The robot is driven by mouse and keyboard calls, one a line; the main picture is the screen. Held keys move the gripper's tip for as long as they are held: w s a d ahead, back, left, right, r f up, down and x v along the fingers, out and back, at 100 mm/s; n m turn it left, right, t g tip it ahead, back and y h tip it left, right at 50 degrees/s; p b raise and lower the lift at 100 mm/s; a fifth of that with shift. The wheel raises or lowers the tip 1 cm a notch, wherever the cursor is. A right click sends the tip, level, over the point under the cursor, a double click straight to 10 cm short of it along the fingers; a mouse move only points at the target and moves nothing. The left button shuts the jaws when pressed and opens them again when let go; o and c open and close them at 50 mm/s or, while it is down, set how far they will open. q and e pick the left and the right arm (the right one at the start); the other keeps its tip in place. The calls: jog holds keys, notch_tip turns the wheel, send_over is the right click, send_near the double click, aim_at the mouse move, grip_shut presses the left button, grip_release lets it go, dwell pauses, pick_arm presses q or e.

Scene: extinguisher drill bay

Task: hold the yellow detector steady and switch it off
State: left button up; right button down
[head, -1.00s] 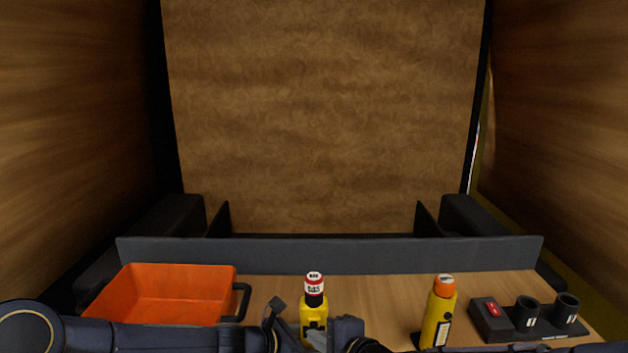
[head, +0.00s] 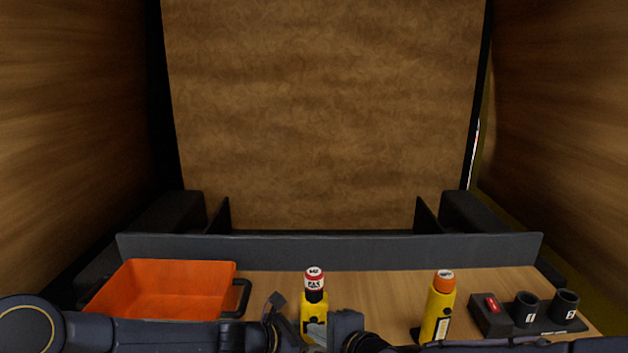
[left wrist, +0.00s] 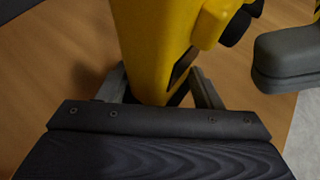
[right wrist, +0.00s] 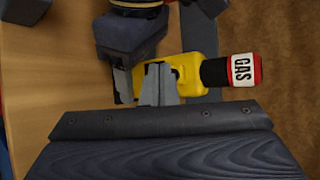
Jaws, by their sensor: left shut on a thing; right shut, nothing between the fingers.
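The yellow detector (head: 306,324) stands at the front middle of the table, with a black neck and a red-and-white cap; the cap (right wrist: 242,70) reads GAS in the right wrist view. My left gripper (left wrist: 158,90) is shut on the detector's yellow body (left wrist: 160,45), one finger on each side. In the head view only part of the left gripper (head: 275,308) shows beside the detector. My right gripper (head: 318,332) is shut and empty, its fingertips in front of the detector's body. In the right wrist view its closed fingers (right wrist: 157,82) overlap the yellow body, so contact cannot be told.
An orange bin (head: 165,290) with a dark handle stands at the left. A yellow device with an orange top (head: 438,310) stands to the right. Beside it is a black stand (head: 490,322) with a red switch and two cups. A grey ledge (head: 330,251) bounds the table's back.

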jog(key=shift+s, duration=0.2)
jog(key=s, duration=0.6)
jog(key=shift+a, duration=0.1)
dwell(0.3)
pick_arm(q)
jog(key=o, duration=1)
pick_arm(e)
jog(key=shift+w, duration=0.1)
